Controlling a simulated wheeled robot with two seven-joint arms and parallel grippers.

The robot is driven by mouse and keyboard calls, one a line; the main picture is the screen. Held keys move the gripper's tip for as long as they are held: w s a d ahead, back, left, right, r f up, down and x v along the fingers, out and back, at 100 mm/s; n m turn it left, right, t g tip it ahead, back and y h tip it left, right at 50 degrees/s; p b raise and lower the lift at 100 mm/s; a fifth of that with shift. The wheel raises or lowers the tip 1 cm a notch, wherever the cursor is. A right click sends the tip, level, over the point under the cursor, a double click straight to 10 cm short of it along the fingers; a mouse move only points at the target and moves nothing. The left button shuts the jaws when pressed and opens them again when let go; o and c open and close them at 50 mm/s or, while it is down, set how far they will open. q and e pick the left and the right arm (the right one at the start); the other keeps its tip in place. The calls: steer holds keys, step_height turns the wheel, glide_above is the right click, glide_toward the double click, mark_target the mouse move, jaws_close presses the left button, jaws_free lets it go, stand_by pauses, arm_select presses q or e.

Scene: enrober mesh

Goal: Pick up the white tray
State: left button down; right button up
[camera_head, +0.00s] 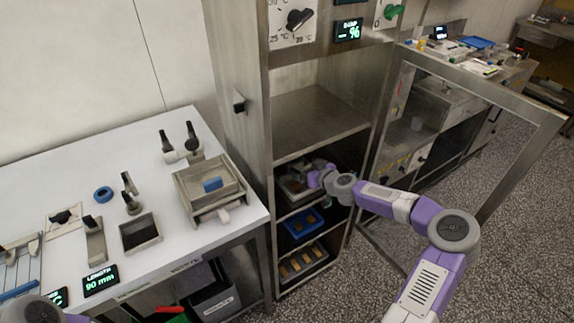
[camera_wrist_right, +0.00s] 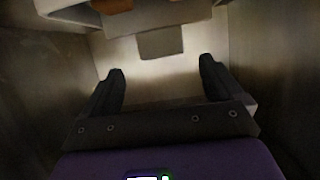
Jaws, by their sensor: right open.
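The white tray (camera_head: 291,192) looks pale grey and sits on a shelf inside the open steel cabinet, above a blue tray. My right gripper (camera_head: 311,180) reaches into the cabinet at this tray and partly covers it. In the right wrist view the pale tray (camera_wrist_right: 75,8) runs along the top edge with brown pieces in it, and a tab (camera_wrist_right: 161,43) hangs from its near side. The open fingers of my right gripper (camera_wrist_right: 162,76) stand either side of the space below the tab, with nothing between them. My left gripper is out of view.
A blue tray (camera_head: 287,230) and a dark tray with brown bars (camera_head: 304,263) sit lower in the cabinet. The cabinet's side walls are close to the gripper. The glass door (camera_head: 470,110) stands open at right. A white workbench (camera_head: 75,165) with tools is at left.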

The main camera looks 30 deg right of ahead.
mark_target(297, 163)
steer(key=shift+x, duration=1)
steer(key=b+x, duration=0.1)
steer(key=x, duration=0.3)
steer(key=shift+w+a+f, duration=0.2)
steer(key=shift+w+f, duration=0.1)
steer(key=shift+f, duration=0.05)
steer(key=shift+w+f, duration=0.1)
steer(key=shift+w, duration=0.4)
steer(key=shift+c, duration=0.2)
steer(key=c, duration=1.7)
